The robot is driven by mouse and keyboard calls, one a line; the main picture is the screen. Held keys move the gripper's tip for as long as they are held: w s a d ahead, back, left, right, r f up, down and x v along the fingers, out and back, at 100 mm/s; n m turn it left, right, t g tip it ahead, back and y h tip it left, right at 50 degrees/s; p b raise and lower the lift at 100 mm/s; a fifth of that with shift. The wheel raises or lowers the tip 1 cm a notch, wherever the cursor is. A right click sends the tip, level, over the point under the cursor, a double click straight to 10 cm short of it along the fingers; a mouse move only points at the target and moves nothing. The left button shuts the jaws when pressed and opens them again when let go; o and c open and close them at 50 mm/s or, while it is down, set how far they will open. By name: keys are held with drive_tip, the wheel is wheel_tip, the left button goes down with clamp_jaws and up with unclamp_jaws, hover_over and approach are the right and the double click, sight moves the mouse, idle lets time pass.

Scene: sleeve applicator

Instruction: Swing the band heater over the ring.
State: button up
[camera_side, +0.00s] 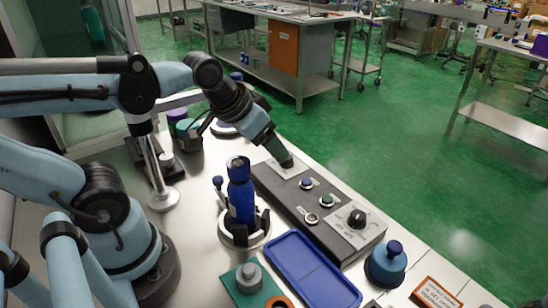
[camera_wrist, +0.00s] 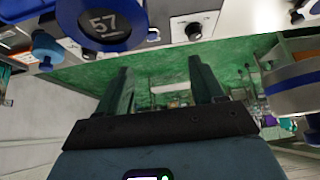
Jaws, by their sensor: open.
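A blue bottle (camera_side: 241,192) with a dark cap stands upright in a round holder with a pale ring (camera_side: 243,236) at its base and black uprights around it. A metal post (camera_side: 154,172) with a pale horizontal arm stands left of the bottle. My gripper (camera_side: 286,160) is above the far end of the control box, right of and beyond the bottle. In the wrist view its fingers (camera_wrist: 160,80) are apart and empty.
The black control box (camera_side: 318,208) has buttons and a knob. A blue tray (camera_side: 300,268), a blue domed piece (camera_side: 386,263) and a green pad (camera_side: 243,297) lie in front. Green floor lies beyond.

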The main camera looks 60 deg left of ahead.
drive_tip(key=w+a+r+g, duration=0.1)
drive_tip(key=a+r, duration=0.1)
drive_tip(key=r, duration=0.2)
drive_tip(key=w+a+r+g, duration=0.1)
drive_tip(key=a+r, duration=0.2)
drive_tip(key=w+a+r+n+g, duration=0.1)
drive_tip(key=w+a+r, duration=0.1)
drive_tip(key=r, duration=0.2)
drive_tip(key=shift+a+r+y, duration=0.15)
drive_tip(key=shift+r+y, duration=0.15)
drive_tip(key=shift+c, duration=0.9)
drive_tip(key=n+g, duration=0.1)
drive_tip(key=g, duration=0.3)
approach(236, 74)
drive_tip(key=shift+h, duration=0.4)
drive_tip(key=shift+s+a+f, duration=0.1)
drive_tip(key=shift+a+f, duration=0.05)
drive_tip(key=shift+f, duration=1.45)
drive_tip(key=shift+a+f, duration=0.15)
drive_tip(key=shift+f, duration=1.4)
drive_tip(key=shift+s+a+f, duration=0.1)
drive_tip(key=shift+a+f, duration=0.05)
drive_tip(key=shift+f, duration=1.45)
clamp_jaws()
